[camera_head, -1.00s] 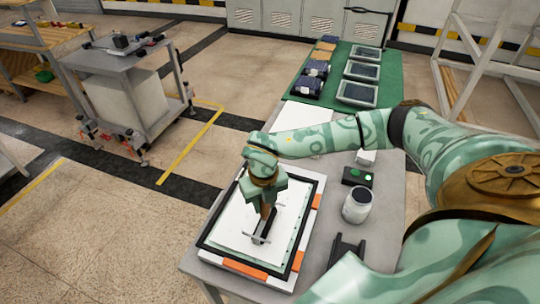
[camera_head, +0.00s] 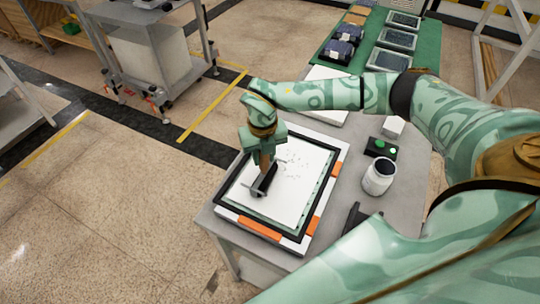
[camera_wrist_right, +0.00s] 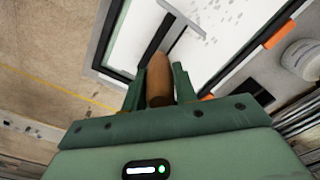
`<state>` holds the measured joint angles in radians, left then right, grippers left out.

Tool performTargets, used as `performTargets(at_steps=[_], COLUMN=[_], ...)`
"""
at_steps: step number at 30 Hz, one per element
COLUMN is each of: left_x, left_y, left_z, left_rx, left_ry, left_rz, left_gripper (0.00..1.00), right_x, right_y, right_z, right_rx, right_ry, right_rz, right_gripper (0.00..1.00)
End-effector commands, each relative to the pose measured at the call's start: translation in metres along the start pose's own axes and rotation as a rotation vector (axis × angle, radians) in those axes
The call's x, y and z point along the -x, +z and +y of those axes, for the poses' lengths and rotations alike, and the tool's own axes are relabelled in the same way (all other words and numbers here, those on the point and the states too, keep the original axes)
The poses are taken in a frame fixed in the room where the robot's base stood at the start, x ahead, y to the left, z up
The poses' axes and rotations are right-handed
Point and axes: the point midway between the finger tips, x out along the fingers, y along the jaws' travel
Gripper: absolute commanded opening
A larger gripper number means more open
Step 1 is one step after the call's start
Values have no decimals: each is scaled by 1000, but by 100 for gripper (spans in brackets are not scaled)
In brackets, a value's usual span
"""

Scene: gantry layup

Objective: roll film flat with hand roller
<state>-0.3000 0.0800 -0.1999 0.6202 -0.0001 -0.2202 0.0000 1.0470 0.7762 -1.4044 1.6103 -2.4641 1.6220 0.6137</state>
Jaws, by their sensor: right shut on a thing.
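My right gripper (camera_head: 264,158) is shut on the hand roller (camera_head: 264,182), whose dark roller end is at the white film (camera_head: 295,172). In the right wrist view the roller's brown handle (camera_wrist_right: 159,80) sits between the two green fingers, with its metal frame beyond. The film lies in a black-edged frame (camera_head: 328,187) with white and orange outer strips. Small dark specks show on the film to the right of the roller. Whether the roller touches the film is hard to tell. My left gripper is not in view.
A white jar (camera_head: 378,177) and a dark box with green buttons (camera_head: 381,148) stand on the grey table (camera_head: 345,222) right of the frame. A green mat (camera_head: 424,62) with several devices lies behind. A grey cart (camera_head: 160,50) stands at the back left.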

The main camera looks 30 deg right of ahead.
Motion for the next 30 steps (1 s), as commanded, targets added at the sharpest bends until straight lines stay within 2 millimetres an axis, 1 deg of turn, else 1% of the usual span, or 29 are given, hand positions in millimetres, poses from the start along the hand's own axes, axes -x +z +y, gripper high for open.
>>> performTargets(at_steps=[2, 8, 17, 26, 30], left_x=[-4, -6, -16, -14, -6], left_y=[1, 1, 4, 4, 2], left_z=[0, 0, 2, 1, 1], left_rx=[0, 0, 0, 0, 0], left_ry=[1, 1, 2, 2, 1], left_rz=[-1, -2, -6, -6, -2], left_gripper=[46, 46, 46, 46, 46], right_x=[-2, -1, -2, 0, 9], right_y=[4, 9, 25, 25, 25], right_z=[5, 9, 25, 25, 25], right_rx=[0, -1, -1, 0, 0], right_ry=[1, 0, 0, 0, 0], right_rz=[-1, -1, 0, 1, -1], right_gripper=[7, 7, 7, 7, 7])
